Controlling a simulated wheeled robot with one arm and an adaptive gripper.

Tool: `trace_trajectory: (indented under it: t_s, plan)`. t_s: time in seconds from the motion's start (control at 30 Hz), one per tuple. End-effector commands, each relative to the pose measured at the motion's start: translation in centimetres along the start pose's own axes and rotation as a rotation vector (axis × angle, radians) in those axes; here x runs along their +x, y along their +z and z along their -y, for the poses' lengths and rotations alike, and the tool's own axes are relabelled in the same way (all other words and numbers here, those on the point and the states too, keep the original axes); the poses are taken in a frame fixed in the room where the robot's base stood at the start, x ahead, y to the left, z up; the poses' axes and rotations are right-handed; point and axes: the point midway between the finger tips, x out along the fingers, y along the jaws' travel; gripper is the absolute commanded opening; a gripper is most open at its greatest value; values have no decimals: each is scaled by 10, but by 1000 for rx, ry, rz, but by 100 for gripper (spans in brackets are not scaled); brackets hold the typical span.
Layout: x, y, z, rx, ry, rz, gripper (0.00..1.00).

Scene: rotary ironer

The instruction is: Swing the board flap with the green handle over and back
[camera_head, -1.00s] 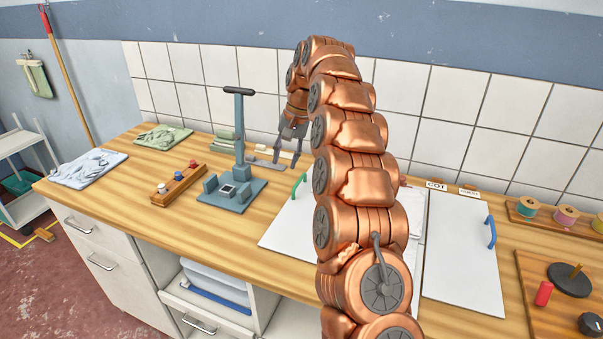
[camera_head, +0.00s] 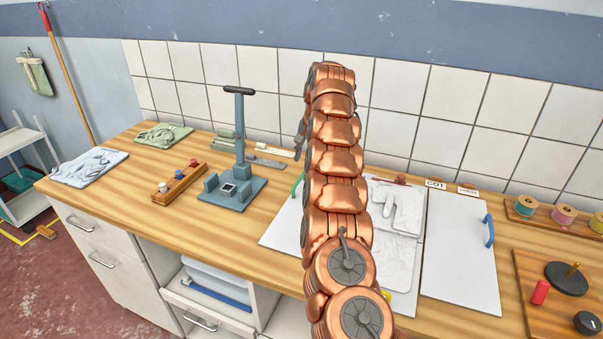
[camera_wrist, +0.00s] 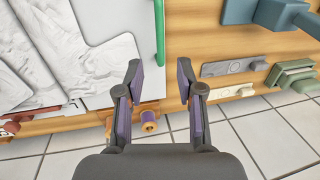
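The white board flap (camera_head: 280,226) with the green handle (camera_head: 298,184) lies flat at the left of the folding board, partly hidden by my arm. In the wrist view the green handle (camera_wrist: 159,30) stands along the flap's edge (camera_wrist: 108,18), beyond my fingertips. My gripper (camera_wrist: 158,72) is open and empty, its two fingers apart, with the handle roughly in line with the gap. In the head view my arm hides most of the gripper. A white garment (camera_head: 393,235) lies on the middle panel. It also shows in the wrist view (camera_wrist: 62,50).
The other flap (camera_head: 458,255) with a blue handle (camera_head: 489,231) lies flat at the right. A blue-grey press stand (camera_head: 240,140) and a wooden rack with knobs (camera_head: 180,183) stand left of the board. Grey and cream bars (camera_wrist: 235,66) lie nearby. A tiled wall (camera_head: 450,110) closes the back.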

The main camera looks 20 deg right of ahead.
Motion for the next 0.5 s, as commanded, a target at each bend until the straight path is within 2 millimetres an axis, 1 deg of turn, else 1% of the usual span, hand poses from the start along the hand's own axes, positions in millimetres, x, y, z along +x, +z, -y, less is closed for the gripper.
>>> trace_trajectory:
  t_s: [0.27,0.5]
  plan:
    - [22,1,1,-3,0,2,37]
    - [46,2,1,-4,1,4,37]
